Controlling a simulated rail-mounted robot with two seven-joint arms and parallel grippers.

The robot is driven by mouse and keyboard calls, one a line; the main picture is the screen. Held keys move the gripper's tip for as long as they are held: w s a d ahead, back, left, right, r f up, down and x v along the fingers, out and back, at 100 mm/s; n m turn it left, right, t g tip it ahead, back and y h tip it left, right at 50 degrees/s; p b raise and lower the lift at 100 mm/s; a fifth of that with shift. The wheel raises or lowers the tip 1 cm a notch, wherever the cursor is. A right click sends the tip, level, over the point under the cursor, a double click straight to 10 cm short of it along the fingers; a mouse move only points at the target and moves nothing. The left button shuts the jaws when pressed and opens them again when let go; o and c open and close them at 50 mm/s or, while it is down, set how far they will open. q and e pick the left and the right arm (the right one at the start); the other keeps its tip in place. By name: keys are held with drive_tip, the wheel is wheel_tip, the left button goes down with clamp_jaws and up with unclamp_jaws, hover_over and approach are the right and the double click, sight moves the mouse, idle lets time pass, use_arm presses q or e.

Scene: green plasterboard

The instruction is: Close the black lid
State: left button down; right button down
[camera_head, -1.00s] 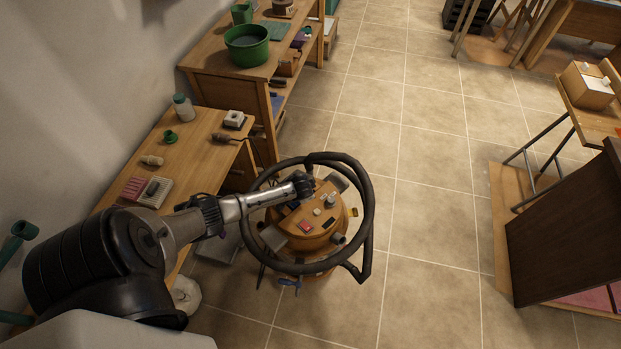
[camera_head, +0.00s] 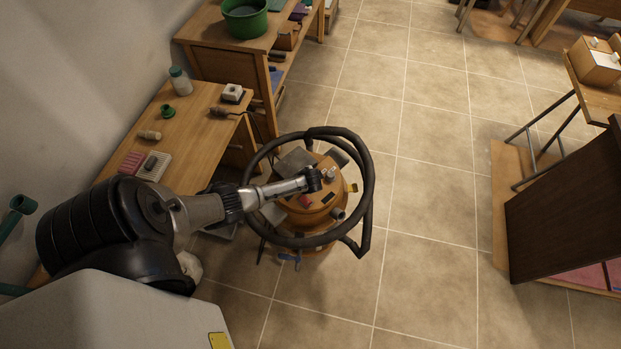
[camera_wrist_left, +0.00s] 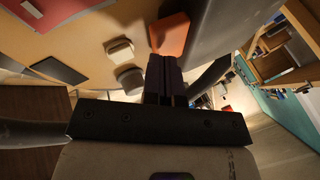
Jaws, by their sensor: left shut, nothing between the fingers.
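An orange-tan round machine (camera_head: 318,213) stands on the floor beside the workbench, with a black hose looped around it. Grey to black flaps stick out at its rim: one at the back left (camera_head: 294,160), one at the back right (camera_head: 338,157) and one at the front left (camera_head: 272,214). I cannot tell which is the black lid. My left gripper (camera_head: 314,180) is shut and empty, over the machine's top inside the hose loop. In the left wrist view its closed fingers (camera_wrist_left: 165,75) are close to an orange block (camera_wrist_left: 170,35) and a large grey surface (camera_wrist_left: 215,30); contact is unclear. My right gripper is out of view.
A workbench (camera_head: 195,130) with a bottle (camera_head: 181,81) and small items is at the left. A dark brown panel (camera_head: 560,215) stands at the right. The tiled floor (camera_head: 430,200) between is clear.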

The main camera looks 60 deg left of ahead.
use_arm(q)
drive_tip(key=s+d+r+p, duration=0.1)
drive_tip(key=d+r+p, duration=0.4)
drive_tip(key=d+r, duration=0.3)
drive_tip(key=shift+s+d+p, duration=0.15)
drive_tip(key=shift+d+p, duration=0.2)
drive_tip(key=shift+d, duration=0.1)
drive_tip(key=shift+r, duration=0.1)
